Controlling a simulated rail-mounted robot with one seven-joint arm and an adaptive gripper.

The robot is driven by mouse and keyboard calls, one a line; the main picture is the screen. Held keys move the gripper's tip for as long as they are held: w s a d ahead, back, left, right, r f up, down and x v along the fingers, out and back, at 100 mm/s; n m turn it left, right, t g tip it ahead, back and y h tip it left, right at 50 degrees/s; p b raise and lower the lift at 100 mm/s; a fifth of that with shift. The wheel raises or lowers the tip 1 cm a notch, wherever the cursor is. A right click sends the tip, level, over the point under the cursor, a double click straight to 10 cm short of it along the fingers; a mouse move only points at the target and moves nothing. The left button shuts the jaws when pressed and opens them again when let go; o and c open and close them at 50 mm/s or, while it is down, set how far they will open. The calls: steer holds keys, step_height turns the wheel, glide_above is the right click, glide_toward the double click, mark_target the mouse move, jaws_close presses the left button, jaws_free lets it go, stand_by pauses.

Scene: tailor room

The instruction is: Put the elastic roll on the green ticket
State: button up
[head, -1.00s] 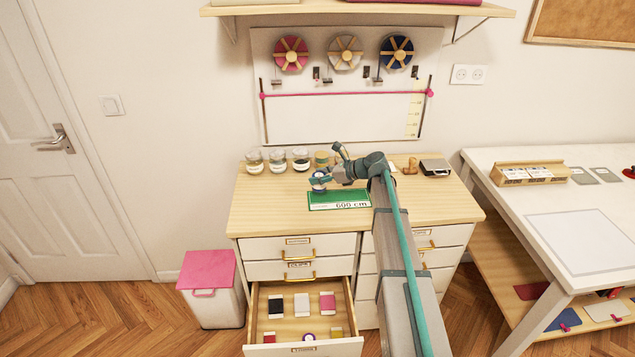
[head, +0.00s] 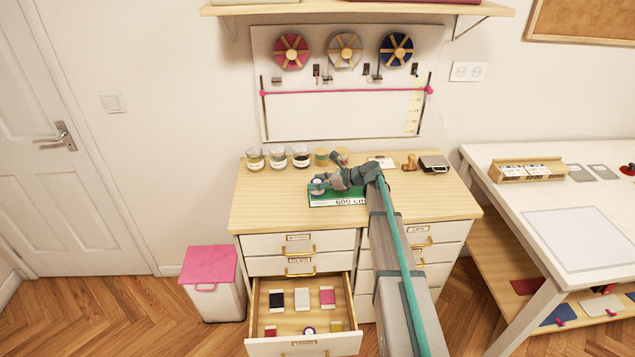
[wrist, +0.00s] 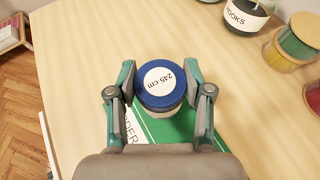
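The elastic roll (wrist: 161,84) has a blue rim and a white label reading 245 cm. My gripper (wrist: 160,72) has a finger on each side of it, close against its rim, and appears shut on it. In the head view the roll (head: 317,187) is over the left end of the green ticket (head: 325,203). The ticket lies on the dresser top and reads 600 cm. In the wrist view the ticket (wrist: 172,132) shows below and beside the roll. Whether the roll's underside touches the ticket is hidden.
Several jars (head: 277,158) stand along the back of the dresser (head: 265,205). A stamp (head: 410,162) and a dark-topped box (head: 433,163) are at the back right. An open drawer (head: 348,315) below holds cards and another roll (head: 309,330). The dresser top's front is clear.

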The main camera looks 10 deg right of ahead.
steer(key=o, duration=0.5)
steer(key=shift+c, duration=0.2)
steer(key=shift+r, duration=0.1)
steer(key=b+v, duration=0.3)
steer(key=v, duration=0.9)
